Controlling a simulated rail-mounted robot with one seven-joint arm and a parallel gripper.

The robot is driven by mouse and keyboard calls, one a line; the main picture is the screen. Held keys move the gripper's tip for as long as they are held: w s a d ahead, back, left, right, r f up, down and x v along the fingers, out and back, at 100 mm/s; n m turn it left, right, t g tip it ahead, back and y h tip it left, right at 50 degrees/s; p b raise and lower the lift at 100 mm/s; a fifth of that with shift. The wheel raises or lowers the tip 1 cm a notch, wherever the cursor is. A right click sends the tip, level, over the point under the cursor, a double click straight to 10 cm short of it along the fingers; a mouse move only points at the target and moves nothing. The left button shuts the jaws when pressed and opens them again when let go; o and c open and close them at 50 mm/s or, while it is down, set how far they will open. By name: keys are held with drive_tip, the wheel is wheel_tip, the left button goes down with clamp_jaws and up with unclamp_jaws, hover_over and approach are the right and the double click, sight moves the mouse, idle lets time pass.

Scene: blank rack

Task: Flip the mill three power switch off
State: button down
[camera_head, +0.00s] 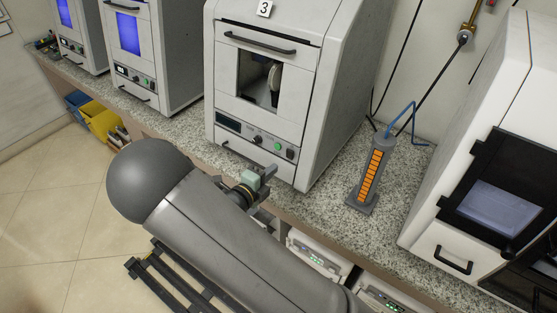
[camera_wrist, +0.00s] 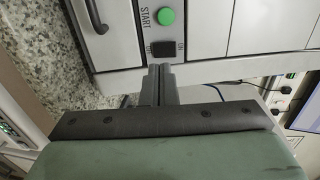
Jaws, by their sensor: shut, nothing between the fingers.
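Mill three (camera_head: 302,57) is the pale grey machine under the "3" label, with a dark display and a small window in its front door. Its lower panel has a green START button (camera_head: 277,147), which also shows in the wrist view (camera_wrist: 166,16). Beside that button, the black power switch (camera_wrist: 165,48) sits between ON and OFF markings. My gripper (camera_head: 268,173) is in front of this panel.
Two similar mills with blue lit windows (camera_head: 129,34) stand to the left. A white machine with a black-framed door (camera_head: 440,240) is at the far right.

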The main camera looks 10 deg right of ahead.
drive_tip(key=f+b+v, duration=0.1)
drive_tip(key=v, duration=0.6)
drive_tip(key=shift+s+a+r, duration=0.3)
drive_tip(key=shift+s+r, duration=0.05)
drive_tip(key=s+d+r+m+g+y, duration=0.1)
drive_tip(key=s+d+r+m+g, duration=0.1)
drive_tip(key=s+d+m+g, duration=0.65)
drive_tip(key=s+d+r+m+g+y, duration=0.1)
drive_tip(key=s+d+r+m+g, duration=0.15)
drive_tip(key=d+m, duration=0.7)
drive_tip(key=s+a+r+m+y, duration=0.2)
drive_tip(key=s+r+m+y, duration=0.1)
drive_tip(key=m, duration=1)
drive_tip(key=s+a+r+m+y, duration=0.2)
drive_tip(key=s+m+y, duration=0.4)
drive_tip(key=m, duration=0.8)
drive_tip(key=shift+s+a+r+y, duration=0.2)
drive_tip(key=shift+s+r+y, duration=0.1)
drive_tip(key=shift+s+r, duration=0.3)
drive_tip(key=shift+w+r, duration=0.15)
